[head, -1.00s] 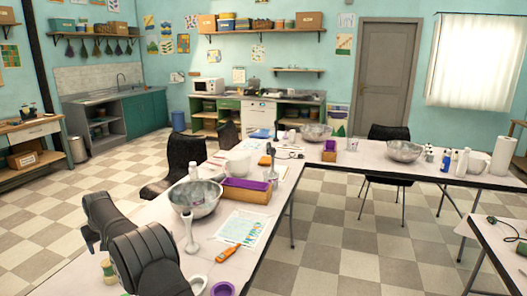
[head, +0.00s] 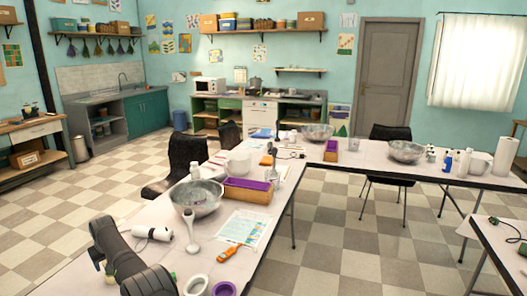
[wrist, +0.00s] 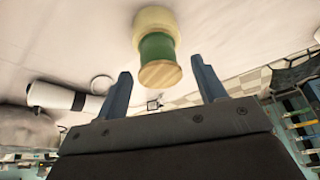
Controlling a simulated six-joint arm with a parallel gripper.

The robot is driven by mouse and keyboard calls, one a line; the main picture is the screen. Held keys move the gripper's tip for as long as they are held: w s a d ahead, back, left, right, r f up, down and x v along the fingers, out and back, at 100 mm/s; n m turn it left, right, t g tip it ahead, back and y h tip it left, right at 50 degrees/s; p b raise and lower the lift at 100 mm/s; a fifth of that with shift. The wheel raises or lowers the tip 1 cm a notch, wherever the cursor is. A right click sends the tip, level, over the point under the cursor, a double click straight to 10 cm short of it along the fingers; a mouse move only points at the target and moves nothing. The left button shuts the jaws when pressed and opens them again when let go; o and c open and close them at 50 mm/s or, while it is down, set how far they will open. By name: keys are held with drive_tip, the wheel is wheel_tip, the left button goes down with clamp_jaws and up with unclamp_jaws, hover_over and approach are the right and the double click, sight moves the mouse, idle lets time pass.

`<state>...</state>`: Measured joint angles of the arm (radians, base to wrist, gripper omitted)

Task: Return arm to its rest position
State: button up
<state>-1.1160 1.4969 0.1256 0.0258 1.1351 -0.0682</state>
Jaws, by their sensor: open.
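My gripper (wrist: 163,90) shows in the wrist view with its two blue-grey fingers spread apart and nothing between them. In the head view my dark arm is at the lower left, low over the near end of the table (head: 75,281); the fingers cannot be made out there. Beyond the fingertips in the wrist view is a small green and cream object with a round wooden-looking end (wrist: 157,48). It appears apart from the fingers. It is mostly hidden by my arm in the head view.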

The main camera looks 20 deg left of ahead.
drive_tip(key=r, duration=0.4)
drive_tip(key=shift+w+d+r, duration=0.25)
drive_tip(key=shift+d+r, duration=0.1)
drive_tip(key=shift+r, duration=0.05)
drive_tip(key=w+d+r, duration=0.6)
drive_tip(key=d, duration=0.3)
drive_tip(key=s+d+f+m, duration=0.1)
drive_tip(key=s+d, duration=0.3)
drive_tip(key=d, duration=0.7)
drive_tip(key=shift+d+f+m+t, duration=0.3)
drive_tip(key=shift+m+t, duration=0.1)
drive_tip(key=shift+m, duration=0.2)
